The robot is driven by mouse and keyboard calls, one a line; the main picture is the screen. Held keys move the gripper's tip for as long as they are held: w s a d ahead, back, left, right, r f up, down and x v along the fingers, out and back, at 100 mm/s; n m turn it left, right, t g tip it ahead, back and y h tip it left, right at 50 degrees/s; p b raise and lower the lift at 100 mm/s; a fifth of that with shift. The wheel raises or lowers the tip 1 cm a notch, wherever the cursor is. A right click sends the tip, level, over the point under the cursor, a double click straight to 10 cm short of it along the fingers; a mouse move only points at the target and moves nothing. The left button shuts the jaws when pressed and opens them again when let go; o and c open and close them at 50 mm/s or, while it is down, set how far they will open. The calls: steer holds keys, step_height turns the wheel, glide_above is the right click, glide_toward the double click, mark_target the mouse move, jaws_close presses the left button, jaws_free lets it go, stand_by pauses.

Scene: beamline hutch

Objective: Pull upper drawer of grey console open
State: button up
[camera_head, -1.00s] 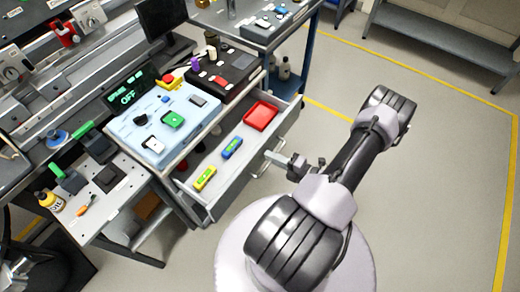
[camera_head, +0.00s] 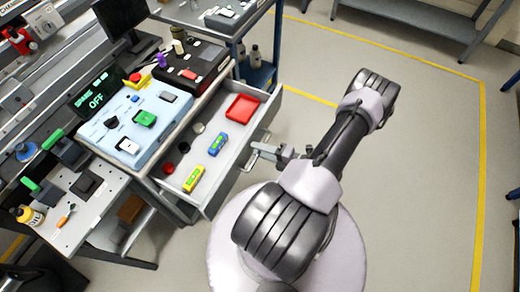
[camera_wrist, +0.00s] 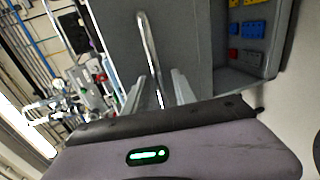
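The upper drawer (camera_head: 212,198) of the grey console (camera_head: 158,184) stands well out, with its inside in view. It holds a red tray, a blue item, a yellow item and small round pieces. The drawer handle (camera_wrist: 150,50) is a metal bar on the drawer front (camera_wrist: 182,35). My gripper (camera_head: 262,150) is at this handle in the head view. The exact contact is partly hidden low between the fingers.
A pale blue control box (camera_head: 138,122) and a black box (camera_head: 185,72) stand on the console. A display (camera_head: 95,92) reads OFF. A blue-framed bench (camera_head: 262,40) stands behind. The floor (camera_head: 425,160) right of my arm is clear.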

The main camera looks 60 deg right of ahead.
stand_by(0.3)
steer(key=p+v, duration=0.3)
steer(key=v, duration=1.4)
steer(key=shift+s+p, duration=0.2)
steer(key=shift+p, duration=0.15)
steer(key=shift+d, duration=0.15)
